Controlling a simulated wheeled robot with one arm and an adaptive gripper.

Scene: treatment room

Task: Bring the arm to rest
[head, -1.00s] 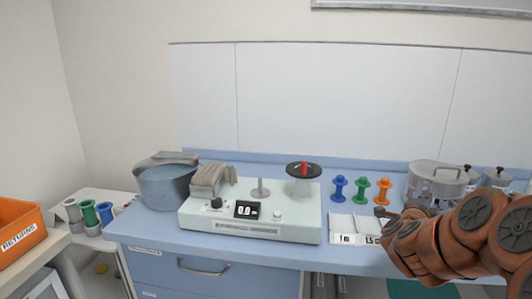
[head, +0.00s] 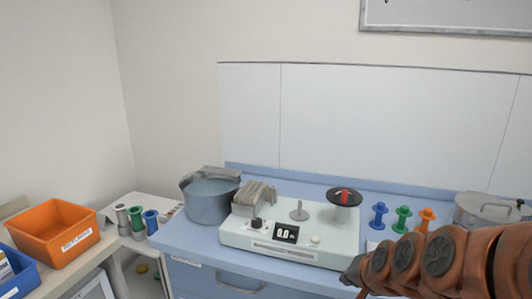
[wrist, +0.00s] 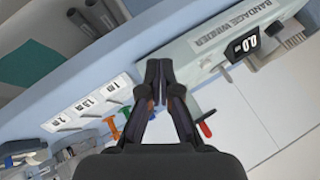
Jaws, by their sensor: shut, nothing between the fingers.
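My arm reaches in from the right in the head view, with my gripper (head: 348,278) low in front of the right end of the bandage winder (head: 262,240). In the wrist view my gripper (wrist: 158,68) has its fingertips together, with nothing between them. The fingertips appear over the front edge of the bench. The winder (wrist: 205,42) shows at the upper right of the wrist view, its display reading 0.0.
Blue, green and orange spools (head: 402,219) stand right of the winder, near a steel pot (head: 485,210). A grey-blue pot (head: 208,203) stands at its left. An orange bin (head: 55,232) and a blue bin (head: 18,275) are at the far left.

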